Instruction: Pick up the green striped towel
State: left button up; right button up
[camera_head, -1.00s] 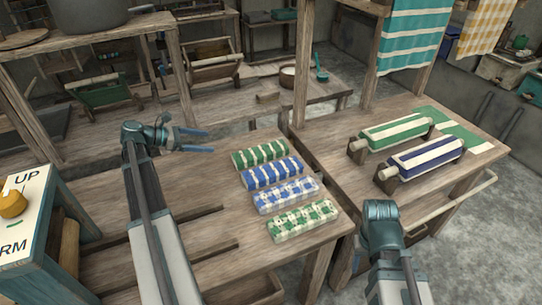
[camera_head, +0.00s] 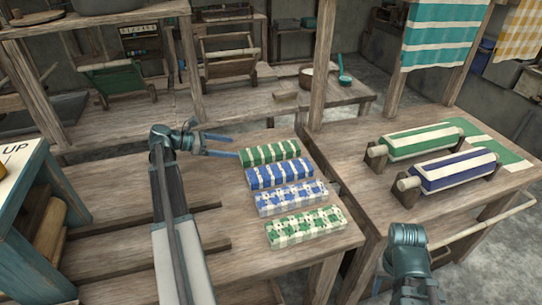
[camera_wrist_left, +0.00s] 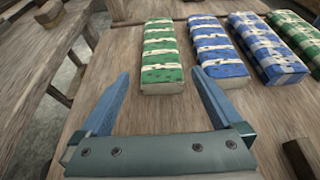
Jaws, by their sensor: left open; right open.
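The green striped towel (camera_head: 270,152), folded with green and cream bands, lies on the wooden table at the far end of a row of folded towels. It also shows in the left wrist view (camera_wrist_left: 162,57). My left gripper (camera_head: 234,146) is open and empty, with its fingertips close to the towel's left end. In the left wrist view, the fingers (camera_wrist_left: 160,76) point toward the towel's near end, one to each side, and the towel is ahead of the palm. My right wrist (camera_head: 408,240) is at the lower right, away from the towel; its fingers are mostly hidden.
Beside it lie a blue striped towel (camera_head: 280,172), a blue checked towel (camera_head: 292,197) and a green checked towel (camera_head: 306,226). Green (camera_head: 422,141) and blue (camera_head: 447,170) striped rolls rest on the right table. A wooden post (camera_head: 321,70) stands behind. The table left of the towels is mostly clear.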

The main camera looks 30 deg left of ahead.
pick_arm(q)
jog(key=b, duration=0.3)
send_near(262, 151)
jog(key=x, duration=0.4)
jog(key=shift+w+d+f, duration=0.15)
jog(key=shift+w+d, duration=0.1)
jog(key=b+x, duration=0.2)
jog(key=x, duration=0.3)
jog(key=shift+f, duration=0.15)
jog(key=c, duration=1.1)
notch_tip(262, 151, up, 10)
jog(key=p, duration=1)
jog(key=shift+r, duration=0.2)
